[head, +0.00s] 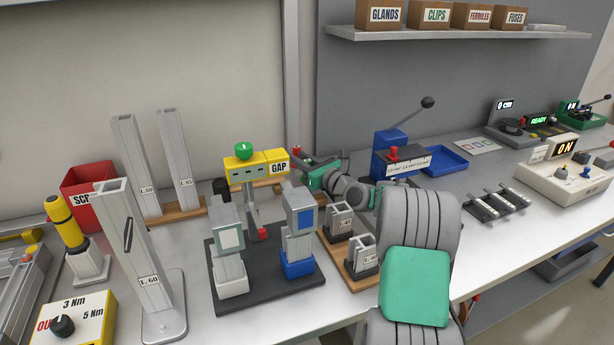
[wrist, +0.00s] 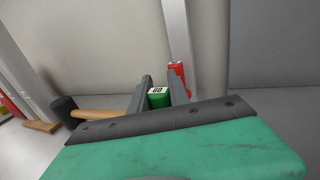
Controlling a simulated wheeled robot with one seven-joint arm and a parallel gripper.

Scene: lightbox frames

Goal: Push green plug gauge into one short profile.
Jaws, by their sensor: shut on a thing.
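My gripper (head: 303,163) reaches in from the right, above the bench and behind the short profiles. In the wrist view its two dark fingers (wrist: 160,84) are closed on the green plug gauge (wrist: 158,100), whose end reads GO. A red piece (wrist: 178,70) shows just beyond the fingers; I cannot tell whether it belongs to the gauge. Two short grey profiles, one farther back (head: 340,222) and one nearer (head: 360,256), stand upright on a wooden board. Their labels seem to read L:45. The gauge is apart from both.
A black plate (head: 262,285) with two grey clamp-like blocks stands left of the short profiles. The yellow GAP device (head: 256,166) is close left of my gripper. Tall profiles (head: 133,250) stand farther left. A blue lever press (head: 392,150) stands to the right.

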